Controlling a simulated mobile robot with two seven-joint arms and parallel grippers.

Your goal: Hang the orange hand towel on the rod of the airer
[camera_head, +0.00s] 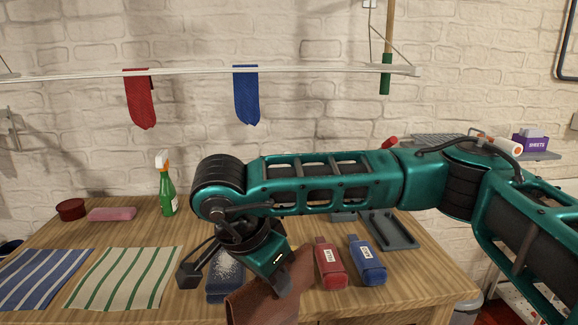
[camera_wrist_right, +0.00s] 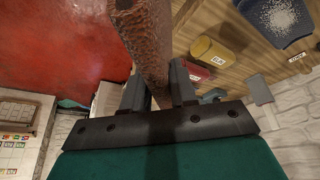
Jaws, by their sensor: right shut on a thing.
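The orange hand towel (camera_head: 262,300) looks brownish-orange and hangs from my right gripper (camera_head: 278,278) at the front of the table, running off the bottom edge of the head view. In the right wrist view the towel (camera_wrist_right: 147,38) is pinched between the two dark fingers of the right gripper (camera_wrist_right: 160,85). The airer's pale rod (camera_head: 200,73) runs across the wall at the top of the head view, well above and behind the gripper. My left gripper is in neither view.
A red cloth (camera_head: 140,100) and a blue cloth (camera_head: 246,95) hang on the rod, with bare rod beside them. The table (camera_head: 120,235) holds a green spray bottle (camera_head: 166,185), striped cloths (camera_head: 125,278), a red bottle (camera_head: 330,265) and a blue bottle (camera_head: 367,262).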

